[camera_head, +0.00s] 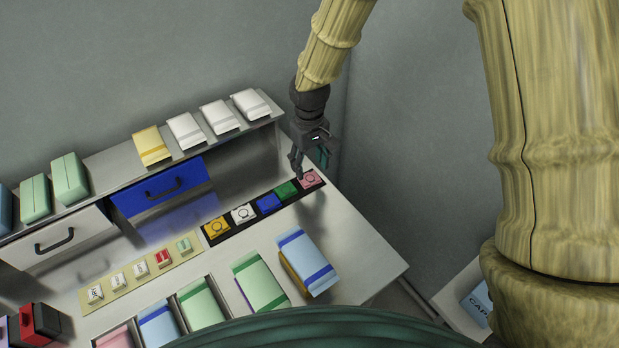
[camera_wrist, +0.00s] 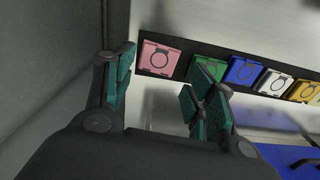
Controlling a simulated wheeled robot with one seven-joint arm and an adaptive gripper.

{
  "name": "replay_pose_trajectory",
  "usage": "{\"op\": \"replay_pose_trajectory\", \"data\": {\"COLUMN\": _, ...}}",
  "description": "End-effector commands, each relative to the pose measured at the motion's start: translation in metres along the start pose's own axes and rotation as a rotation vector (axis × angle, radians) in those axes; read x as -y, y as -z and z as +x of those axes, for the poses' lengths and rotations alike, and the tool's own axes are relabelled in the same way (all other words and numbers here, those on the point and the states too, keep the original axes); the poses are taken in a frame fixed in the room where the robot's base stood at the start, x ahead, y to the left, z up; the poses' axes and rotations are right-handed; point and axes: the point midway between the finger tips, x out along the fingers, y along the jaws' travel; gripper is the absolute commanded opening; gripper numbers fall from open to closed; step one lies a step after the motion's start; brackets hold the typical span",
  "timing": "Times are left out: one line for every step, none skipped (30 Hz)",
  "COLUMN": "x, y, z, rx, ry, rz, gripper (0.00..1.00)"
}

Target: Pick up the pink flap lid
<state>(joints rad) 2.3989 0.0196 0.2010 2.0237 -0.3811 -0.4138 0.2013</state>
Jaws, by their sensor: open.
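The pink flap lid (camera_head: 311,179) is a small square with a ring mark on top, at the right end of a black strip (camera_head: 221,237) on the table. In the wrist view the pink lid (camera_wrist: 160,58) lies ahead, seen between my open fingers. My gripper (camera_head: 310,168) is open and empty, close by the pink lid. Its green-padded fingertips (camera_wrist: 163,72) show in the wrist view. The near finger partly covers the green lid (camera_wrist: 207,72) beside the pink one. I cannot tell whether a finger touches anything.
Green, blue, white and orange lids fill the rest of the strip, the blue lid (camera_head: 268,204) near its middle. A shelf (camera_head: 106,168) with packages and a blue drawer (camera_head: 160,190) stands behind. The table's right side is clear.

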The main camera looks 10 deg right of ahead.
Motion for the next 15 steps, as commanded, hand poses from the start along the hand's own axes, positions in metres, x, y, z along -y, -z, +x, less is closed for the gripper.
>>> {"op": "replay_pose_trajectory", "data": {"x": 0.000, "y": -0.001, "z": 0.002, "rx": 0.002, "ry": 0.000, "rz": 0.000, "gripper": 0.55}}
{"op": "replay_pose_trajectory", "data": {"x": 0.000, "y": -0.001, "z": 0.004, "rx": 0.002, "ry": 0.000, "rz": 0.000, "gripper": 0.55}}
{"op": "replay_pose_trajectory", "data": {"x": 0.000, "y": -0.001, "z": 0.008, "rx": 0.002, "ry": 0.001, "rz": 0.000, "gripper": 0.55}}
{"op": "replay_pose_trajectory", "data": {"x": 0.000, "y": -0.002, "z": 0.011, "rx": 0.003, "ry": 0.001, "rz": 0.000, "gripper": 0.55}}
{"op": "replay_pose_trajectory", "data": {"x": -0.001, "y": -0.002, "z": 0.014, "rx": 0.003, "ry": 0.001, "rz": 0.000, "gripper": 0.55}}
{"op": "replay_pose_trajectory", "data": {"x": -0.001, "y": -0.002, "z": 0.018, "rx": 0.003, "ry": 0.000, "rz": 0.000, "gripper": 0.55}}
{"op": "replay_pose_trajectory", "data": {"x": -0.001, "y": -0.002, "z": 0.022, "rx": 0.002, "ry": 0.001, "rz": 0.000, "gripper": 0.55}}
{"op": "replay_pose_trajectory", "data": {"x": -0.001, "y": -0.002, "z": 0.025, "rx": 0.002, "ry": 0.001, "rz": 0.000, "gripper": 0.55}}
{"op": "replay_pose_trajectory", "data": {"x": -0.001, "y": -0.003, "z": 0.029, "rx": 0.002, "ry": 0.001, "rz": 0.000, "gripper": 0.55}}
{"op": "replay_pose_trajectory", "data": {"x": -0.001, "y": -0.003, "z": 0.033, "rx": 0.002, "ry": 0.001, "rz": 0.000, "gripper": 0.55}}
{"op": "replay_pose_trajectory", "data": {"x": -0.001, "y": -0.003, "z": 0.036, "rx": 0.002, "ry": 0.001, "rz": 0.000, "gripper": 0.55}}
{"op": "replay_pose_trajectory", "data": {"x": -0.001, "y": -0.002, "z": 0.040, "rx": 0.002, "ry": 0.001, "rz": 0.000, "gripper": 0.55}}
{"op": "replay_pose_trajectory", "data": {"x": -0.001, "y": -0.002, "z": 0.042, "rx": 0.001, "ry": 0.001, "rz": 0.000, "gripper": 0.55}}
{"op": "replay_pose_trajectory", "data": {"x": -0.001, "y": -0.002, "z": 0.044, "rx": 0.001, "ry": 0.001, "rz": 0.000, "gripper": 0.55}}
{"op": "replay_pose_trajectory", "data": {"x": -0.001, "y": -0.002, "z": 0.046, "rx": 0.001, "ry": 0.001, "rz": 0.000, "gripper": 0.55}}
